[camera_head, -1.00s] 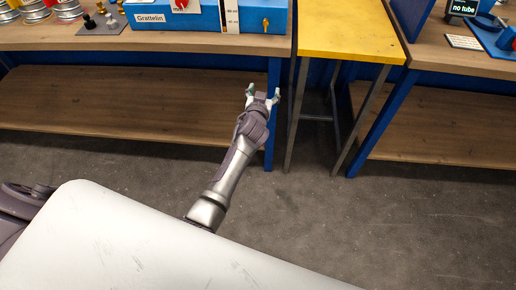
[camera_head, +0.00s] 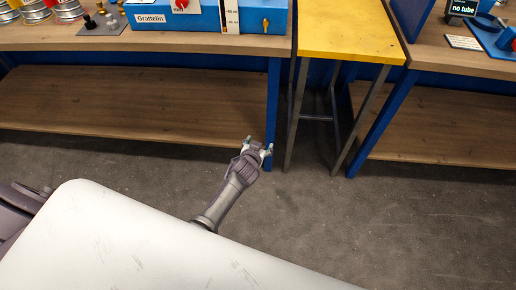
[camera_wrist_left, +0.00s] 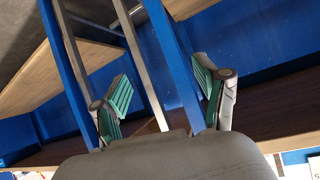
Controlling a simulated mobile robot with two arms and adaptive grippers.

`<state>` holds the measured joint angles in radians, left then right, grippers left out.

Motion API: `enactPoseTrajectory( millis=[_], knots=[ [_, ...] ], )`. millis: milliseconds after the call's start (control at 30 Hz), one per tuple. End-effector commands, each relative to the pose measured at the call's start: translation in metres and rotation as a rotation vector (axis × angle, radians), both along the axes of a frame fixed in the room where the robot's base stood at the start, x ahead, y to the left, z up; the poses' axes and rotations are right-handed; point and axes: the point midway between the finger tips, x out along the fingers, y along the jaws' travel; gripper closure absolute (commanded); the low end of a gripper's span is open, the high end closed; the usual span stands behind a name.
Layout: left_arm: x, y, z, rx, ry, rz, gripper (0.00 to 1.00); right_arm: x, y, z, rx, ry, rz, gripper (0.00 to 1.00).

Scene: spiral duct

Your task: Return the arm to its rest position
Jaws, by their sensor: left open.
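My left gripper (camera_head: 258,145) is in the middle of the head view, low in front of the left workbench, close to its blue front leg (camera_head: 272,120) in the picture. Its two fingers are spread apart with nothing between them. The left wrist view shows the same open gripper (camera_wrist_left: 164,88) with green finger pads; table legs show behind the fingers. I cannot tell the exact gap to the blue leg. My right gripper is not in view.
The left workbench has a wooden lower shelf (camera_head: 130,105) and a blue box (camera_head: 205,18) on top. A yellow table (camera_head: 345,30) stands beside it, then a right workbench (camera_head: 455,55). The grey floor (camera_head: 330,220) in front is clear.

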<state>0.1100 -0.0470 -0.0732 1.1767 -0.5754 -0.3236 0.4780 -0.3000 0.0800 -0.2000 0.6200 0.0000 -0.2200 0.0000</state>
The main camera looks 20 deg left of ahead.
Motion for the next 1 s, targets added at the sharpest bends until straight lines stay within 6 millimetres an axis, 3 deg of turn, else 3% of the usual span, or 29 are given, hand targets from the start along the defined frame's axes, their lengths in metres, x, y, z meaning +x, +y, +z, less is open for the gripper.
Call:
enactPoseTrajectory(
  millis=[200, 800, 867, 967, 1000],
  knots=[
    [-0.009, -0.001, -0.013, 0.003, 0.026, -0.009, 0.27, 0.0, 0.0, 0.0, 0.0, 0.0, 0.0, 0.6],
    [-0.012, -0.001, -0.016, 0.001, 0.033, -0.009, 0.27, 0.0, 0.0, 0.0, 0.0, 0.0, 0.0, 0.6],
    [-0.019, -0.001, -0.025, 0.002, 0.051, -0.014, 0.27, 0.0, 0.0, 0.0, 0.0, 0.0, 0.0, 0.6],
    [-0.044, -0.001, -0.056, 0.003, 0.116, -0.03, 0.27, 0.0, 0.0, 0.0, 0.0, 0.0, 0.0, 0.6],
    [-0.061, -0.001, -0.074, 0.003, 0.156, -0.039, 0.27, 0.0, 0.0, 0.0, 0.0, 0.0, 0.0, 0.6]
  ],
)
